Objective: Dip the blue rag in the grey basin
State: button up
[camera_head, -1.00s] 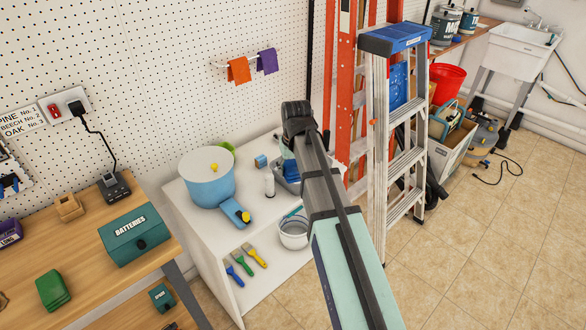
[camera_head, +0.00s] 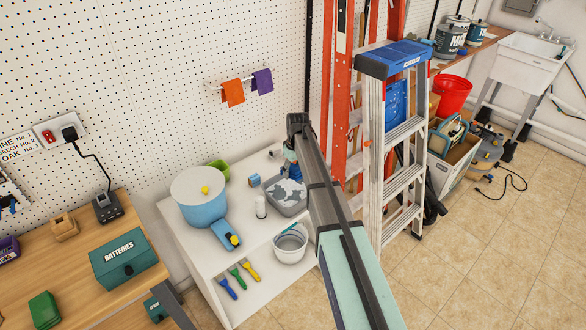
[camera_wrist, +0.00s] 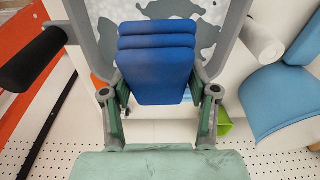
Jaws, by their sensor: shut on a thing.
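The folded blue rag (camera_wrist: 157,62) is pinched between the green fingers of my gripper (camera_wrist: 158,92) in the wrist view. In the head view my gripper (camera_head: 289,152) is over the back part of the grey basin (camera_head: 284,207), with a small bit of the rag (camera_head: 293,171) showing beneath it. The basin's wall (camera_wrist: 81,32) and its grey-and-white patterned inside show behind the rag in the wrist view. I cannot tell whether the rag touches what is inside. My arm hides the basin's right side.
A green bowl (camera_head: 219,170) and small blue block (camera_head: 254,180) are behind. The stepladder (camera_head: 398,150) stands close on the right.

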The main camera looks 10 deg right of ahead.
jog(key=shift+f+b, duration=2.3)
jog(key=shift+f, duration=3.05)
jog(key=shift+r, duration=0.1)
jog(key=shift+r+p, duration=2.2)
jog(key=shift+r, duration=2.6)
